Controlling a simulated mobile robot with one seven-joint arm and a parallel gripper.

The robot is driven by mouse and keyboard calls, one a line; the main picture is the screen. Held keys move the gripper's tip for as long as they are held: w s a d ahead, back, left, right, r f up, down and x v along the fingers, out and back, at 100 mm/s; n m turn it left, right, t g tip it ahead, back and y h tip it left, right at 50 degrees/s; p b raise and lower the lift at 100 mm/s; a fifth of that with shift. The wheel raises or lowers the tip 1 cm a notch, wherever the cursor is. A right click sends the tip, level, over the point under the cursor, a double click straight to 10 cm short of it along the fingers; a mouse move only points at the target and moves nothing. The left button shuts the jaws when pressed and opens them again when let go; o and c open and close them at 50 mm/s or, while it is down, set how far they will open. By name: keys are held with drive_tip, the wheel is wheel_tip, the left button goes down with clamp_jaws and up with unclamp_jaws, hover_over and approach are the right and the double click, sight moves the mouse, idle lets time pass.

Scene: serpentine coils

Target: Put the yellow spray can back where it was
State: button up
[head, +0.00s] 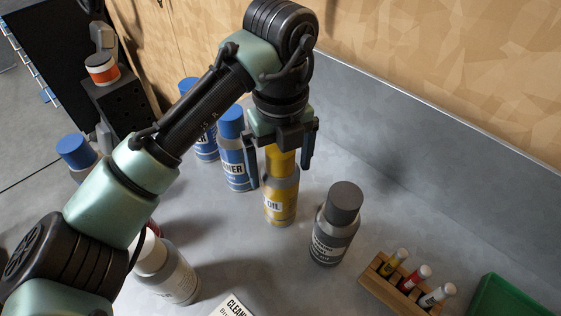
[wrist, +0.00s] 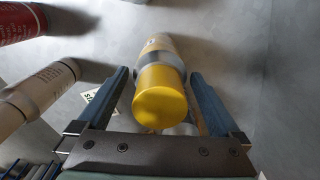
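The yellow spray can (head: 281,195), labelled OIL with a yellow cap, stands upright on the grey counter in the head view. In the wrist view its yellow cap (wrist: 159,97) shows between the fingers. My gripper (head: 280,172) is above and around the can's top, its two fingers spread on either side. In the wrist view my gripper (wrist: 163,90) is open, with a gap between each finger and the can. The can's lower part is partly hidden behind its cap in the wrist view.
A grey can with a dark cap (head: 335,225) stands close to the right. Blue-capped cans (head: 237,158) stand close to the left. A white bottle (head: 168,270) is at the front left. A wooden rack (head: 398,287) and green bin (head: 500,298) are at the right front.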

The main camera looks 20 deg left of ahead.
drive_tip(key=shift+r, duration=0.1)
wheel_tip(320, 180, up, 12)
drive_tip(key=shift+r+p, duration=0.1)
drive_tip(key=shift+p, duration=0.8)
drive_tip(key=w+d+r+n+t+h, duration=0.1)
drive_tip(key=w+d+t, duration=0.15)
drive_tip(key=d, duration=0.25)
drive_tip(key=w+d+r+t+h, duration=0.1)
drive_tip(key=w+d+t, duration=0.1)
drive_tip(key=w+d, duration=0.3)
drive_tip(key=w+d+r+n+t+h, duration=0.2)
drive_tip(key=d+r+n+t+h, duration=0.55)
drive_tip(key=d+r, duration=0.85)
drive_tip(key=s+a+r+n+t, duration=0.3)
drive_tip(key=s+r+n+t, duration=0.25)
drive_tip(key=r+t, duration=0.35)
drive_tip(key=s+a+r+n+t+y, duration=0.5)
drive_tip(key=s+a+n+y, duration=0.4)
drive_tip(key=n, duration=0.3)
drive_tip(key=shift+s+n+t, duration=0.15)
drive_tip(key=shift+n+t, duration=0.15)
drive_tip(key=shift+t, duration=0.4)
